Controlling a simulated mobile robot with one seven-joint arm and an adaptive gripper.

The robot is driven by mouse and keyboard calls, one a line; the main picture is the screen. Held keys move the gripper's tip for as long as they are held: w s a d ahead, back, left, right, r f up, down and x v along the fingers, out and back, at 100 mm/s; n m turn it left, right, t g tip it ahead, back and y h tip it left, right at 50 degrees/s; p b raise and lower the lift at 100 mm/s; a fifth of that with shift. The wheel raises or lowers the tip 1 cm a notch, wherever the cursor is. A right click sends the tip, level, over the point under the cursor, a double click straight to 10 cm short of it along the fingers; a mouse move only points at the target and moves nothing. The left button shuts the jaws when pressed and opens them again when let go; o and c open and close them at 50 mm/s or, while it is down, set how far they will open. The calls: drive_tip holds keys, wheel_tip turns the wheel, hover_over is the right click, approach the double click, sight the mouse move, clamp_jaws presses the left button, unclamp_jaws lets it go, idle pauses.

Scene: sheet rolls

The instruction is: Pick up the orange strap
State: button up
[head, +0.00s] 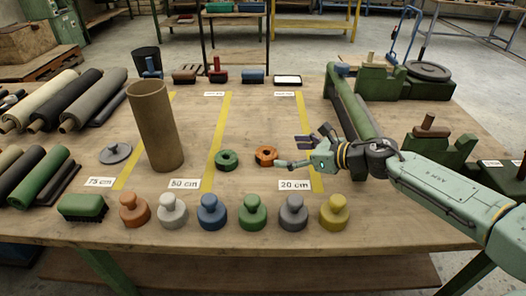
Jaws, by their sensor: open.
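The orange strap (266,156) is a small coiled ring lying on the wooden table, near the middle. A similar green coil (227,160) lies a little to its left. My gripper (291,153) is open, just to the right of the orange strap, with its fingers pointing left. One fingertip appears close to the strap's right side; I cannot tell whether it touches. Nothing shows between the fingers.
Several knobbed weights, such as the blue one (212,212), stand in a row along the front edge. A tall brown tube (155,126) stands to the left. A green roll (352,112) lies behind my gripper. Yellow tape lines (217,130) mark the table.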

sight(266, 152)
drive_tip(key=p+x, duration=0.1)
drive_tip(key=x, duration=0.2)
drive_tip(key=shift+w+a, duration=0.2)
drive_tip(key=shift+a, duration=0.05)
drive_tip(key=x, duration=0.1)
drive_tip(key=p+x, duration=0.1)
drive_tip(key=x, duration=0.1)
drive_tip(key=f+p+x, duration=0.1)
drive_tip(key=x, duration=0.1)
drive_tip(key=shift+d, duration=0.4)
drive_tip(key=shift+c, duration=0.5)
drive_tip(key=c, duration=1.2)
